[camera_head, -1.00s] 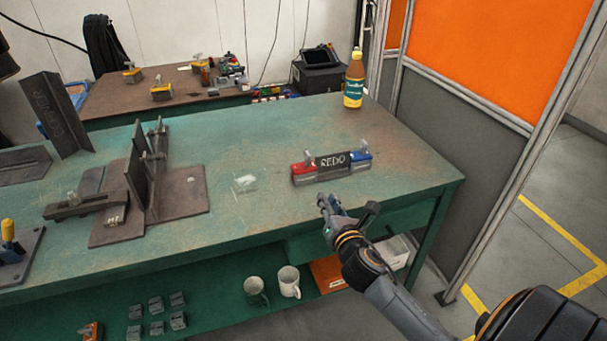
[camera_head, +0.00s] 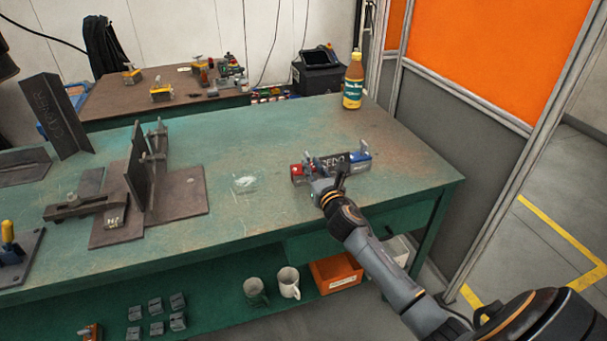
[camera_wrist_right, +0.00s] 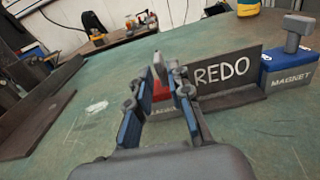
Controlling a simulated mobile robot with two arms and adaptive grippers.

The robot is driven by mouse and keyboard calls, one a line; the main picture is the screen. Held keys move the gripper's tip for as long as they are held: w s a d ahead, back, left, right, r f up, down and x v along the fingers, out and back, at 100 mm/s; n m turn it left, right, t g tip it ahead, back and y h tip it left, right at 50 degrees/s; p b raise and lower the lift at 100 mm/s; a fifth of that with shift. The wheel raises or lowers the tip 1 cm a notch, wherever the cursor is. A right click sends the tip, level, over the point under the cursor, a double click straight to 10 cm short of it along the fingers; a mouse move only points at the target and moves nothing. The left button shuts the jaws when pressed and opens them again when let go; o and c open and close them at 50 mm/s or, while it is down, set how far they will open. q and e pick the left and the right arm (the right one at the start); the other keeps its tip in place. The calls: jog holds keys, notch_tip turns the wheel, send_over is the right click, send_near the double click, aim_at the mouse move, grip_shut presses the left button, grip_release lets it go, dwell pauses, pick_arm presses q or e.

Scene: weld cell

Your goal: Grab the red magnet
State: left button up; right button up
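The red magnet (camera_head: 297,170) sits on the green table at the left end of a dark plate marked REDO (camera_head: 335,161). My right gripper (camera_head: 320,186) is at the front of it and partly covers it and the plate in the head view. In the right wrist view the red magnet (camera_wrist_right: 161,91) with its grey knob shows between the two fingers of my right gripper (camera_wrist_right: 157,100). The fingers are apart; whether they touch the magnet I cannot tell. A blue magnet (camera_wrist_right: 284,74) stands at the plate's right end. My left gripper is not in view.
Dark steel fixtures (camera_head: 150,190) stand on the table to the left. A bottle (camera_head: 353,80) stands at the far right edge. Two mugs (camera_head: 289,282) and an orange bin (camera_head: 336,273) are on the shelf below. The table behind the plate is mostly clear.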

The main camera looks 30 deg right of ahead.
aim_at(309, 159)
jog(key=x, duration=0.4)
jog(key=shift+w, duration=0.25)
grip_shut()
jog(key=shift+r, duration=0.25)
